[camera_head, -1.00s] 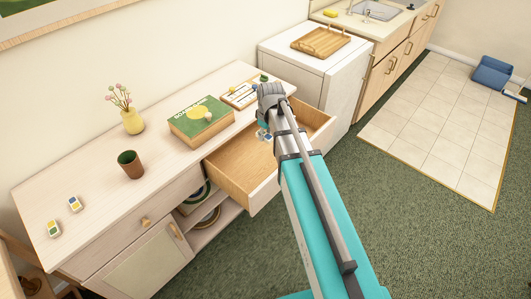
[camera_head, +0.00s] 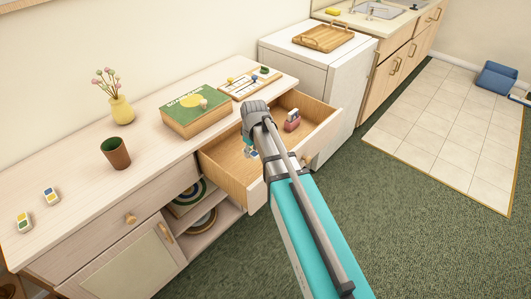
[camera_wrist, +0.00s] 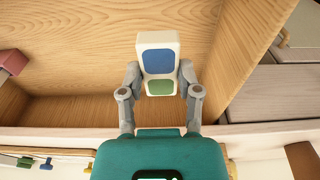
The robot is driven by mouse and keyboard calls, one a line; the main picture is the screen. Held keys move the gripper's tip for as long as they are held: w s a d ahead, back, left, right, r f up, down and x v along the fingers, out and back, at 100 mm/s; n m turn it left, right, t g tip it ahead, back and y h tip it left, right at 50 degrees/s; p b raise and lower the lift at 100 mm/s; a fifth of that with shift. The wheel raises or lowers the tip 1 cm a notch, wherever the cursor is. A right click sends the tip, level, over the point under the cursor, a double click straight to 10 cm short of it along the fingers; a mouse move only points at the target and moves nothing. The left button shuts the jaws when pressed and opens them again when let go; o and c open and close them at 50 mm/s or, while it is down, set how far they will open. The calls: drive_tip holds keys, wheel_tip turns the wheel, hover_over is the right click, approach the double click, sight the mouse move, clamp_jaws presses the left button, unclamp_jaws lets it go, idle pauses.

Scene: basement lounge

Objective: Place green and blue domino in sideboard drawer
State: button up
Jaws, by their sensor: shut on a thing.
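The green and blue domino (camera_wrist: 158,58) is a white tile with one blue and one green patch. My gripper (camera_wrist: 160,90) is shut on it, one finger at each side, in the wrist view. In the head view the domino (camera_head: 250,152) shows partly below my gripper (camera_head: 251,145), over the open sideboard drawer (camera_head: 228,172). The wooden drawer interior (camera_wrist: 80,40) fills much of the wrist view. I cannot tell whether the domino touches the drawer floor.
A red object (camera_head: 292,121) sits in the drawer's right part. The sideboard top (camera_head: 75,200) holds two other dominoes (camera_head: 24,221), a brown cup (camera_head: 115,153), a yellow vase (camera_head: 121,110), a green boxed book (camera_head: 195,110) and a small board (camera_head: 245,84).

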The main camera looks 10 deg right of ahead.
drive_tip(key=shift+a+f+b, duration=0.2)
drive_tip(key=shift+f+b, duration=0.1)
drive_tip(key=shift+f, duration=0.35)
drive_tip(key=w+d+f+b, duration=0.2)
drive_tip(key=w+f+b, duration=0.1)
drive_tip(key=w+d+f+b, duration=0.2)
drive_tip(key=w+f+b, duration=0.1)
drive_tip(key=w, duration=0.1)
drive_tip(key=w+d+f+b, duration=0.2)
drive_tip(key=w+f+b, duration=0.1)
drive_tip(key=w, duration=0.1)
drive_tip(key=shift+w+d, duration=0.15)
drive_tip(key=shift+d, duration=0.25)
drive_tip(key=shift+w+d+f+b, duration=0.25)
drive_tip(key=shift+w+f+b, duration=0.15)
drive_tip(key=shift+f+b, duration=1.6)
drive_tip(key=shift+f, duration=0.15)
